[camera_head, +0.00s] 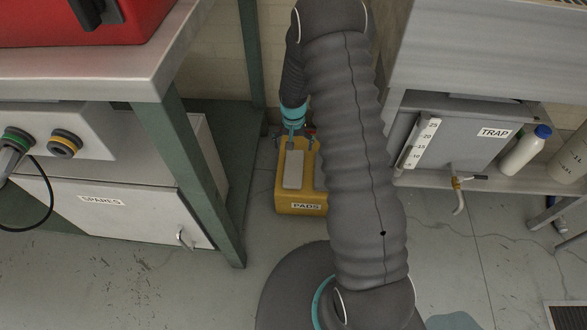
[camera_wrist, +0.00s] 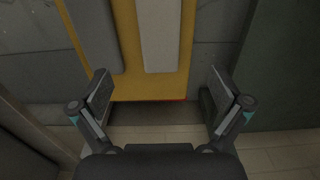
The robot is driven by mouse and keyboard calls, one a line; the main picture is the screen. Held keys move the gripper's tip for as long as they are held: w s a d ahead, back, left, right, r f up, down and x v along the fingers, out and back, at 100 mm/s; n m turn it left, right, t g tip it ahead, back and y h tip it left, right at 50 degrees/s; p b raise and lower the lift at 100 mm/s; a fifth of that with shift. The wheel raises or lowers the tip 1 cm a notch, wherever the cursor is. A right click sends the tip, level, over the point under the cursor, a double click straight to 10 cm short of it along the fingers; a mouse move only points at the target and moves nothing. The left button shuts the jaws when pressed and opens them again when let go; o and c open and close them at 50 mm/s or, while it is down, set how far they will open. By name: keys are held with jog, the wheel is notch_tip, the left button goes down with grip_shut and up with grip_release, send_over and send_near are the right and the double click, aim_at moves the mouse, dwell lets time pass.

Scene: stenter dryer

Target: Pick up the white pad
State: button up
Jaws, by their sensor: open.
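The white pad (camera_head: 293,170) is a pale upright slab lying in the top of a yellow holder labelled PADS (camera_head: 302,208) on the floor. It also shows in the wrist view as a light strip (camera_wrist: 160,36) at the top centre, on the yellow holder (camera_wrist: 127,50). A darker grey pad (camera_wrist: 94,32) lies beside it to the left in that view. My gripper (camera_wrist: 161,85) is open and empty, its fingers apart on either side of the white pad's line. In the head view my gripper (camera_head: 296,133) is at the holder's far end; its gap to the pad is unclear.
A bench with a SPARES cabinet (camera_head: 110,203) and green legs (camera_head: 205,190) stands left. A TRAP tank (camera_head: 455,135) with a hose and a white bottle (camera_head: 525,152) are on the right. My arm hides the holder's right side.

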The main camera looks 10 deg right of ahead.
aim_at(294, 167)
notch_tip(294, 167, down, 12)
jog(key=shift+f, duration=0.1)
dwell(0.5)
jog(key=c, duration=1)
